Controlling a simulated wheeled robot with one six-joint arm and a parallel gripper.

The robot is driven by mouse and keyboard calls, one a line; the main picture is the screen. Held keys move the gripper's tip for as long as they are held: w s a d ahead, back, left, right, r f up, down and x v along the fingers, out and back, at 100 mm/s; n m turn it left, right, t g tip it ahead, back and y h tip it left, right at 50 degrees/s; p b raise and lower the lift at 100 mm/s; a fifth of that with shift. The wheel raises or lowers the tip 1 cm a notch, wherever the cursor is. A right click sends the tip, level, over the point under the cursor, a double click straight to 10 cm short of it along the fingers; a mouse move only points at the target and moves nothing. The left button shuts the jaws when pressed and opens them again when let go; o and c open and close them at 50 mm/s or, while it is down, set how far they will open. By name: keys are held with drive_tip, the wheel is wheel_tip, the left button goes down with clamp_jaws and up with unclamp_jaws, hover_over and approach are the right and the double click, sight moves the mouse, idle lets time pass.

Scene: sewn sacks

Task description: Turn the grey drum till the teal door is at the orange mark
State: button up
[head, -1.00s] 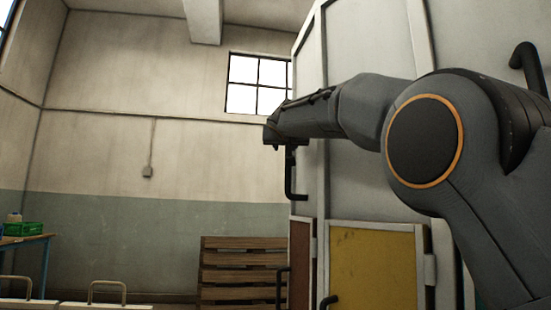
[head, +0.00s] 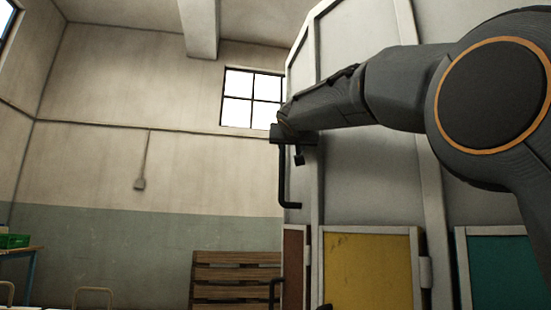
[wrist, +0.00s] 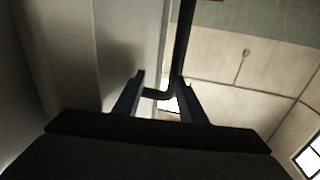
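The tall grey drum (head: 372,165) has flat panels and stands at the right of the head view. Low on it show a red-brown door (head: 294,262), a yellow door (head: 372,272) and, at the right, the teal door (head: 500,270). I see no orange mark on the place in these frames. A black bar handle (head: 283,180) stands out from the drum's left edge. My gripper (head: 287,138) is at the upper part of this handle. In the wrist view its two fingers (wrist: 161,76) are apart, with the handle (wrist: 184,35) near or between them; contact is unclear.
A wooden pallet (head: 235,278) leans at the back wall, left of the drum. A blue-framed table (head: 22,252) with a green crate (head: 14,241) stands at the far left. Pale objects with bar handles (head: 93,292) sit at the bottom left.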

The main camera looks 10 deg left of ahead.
drive_tip(key=s+d+b, duration=0.1)
drive_tip(key=s+b, duration=0.3)
drive_tip(key=s, duration=0.2)
drive_tip(key=shift+b, duration=0.35)
drive_tip(key=shift+f, duration=0.15)
idle(0.4)
drive_tip(key=shift+s, duration=0.1)
idle(0.4)
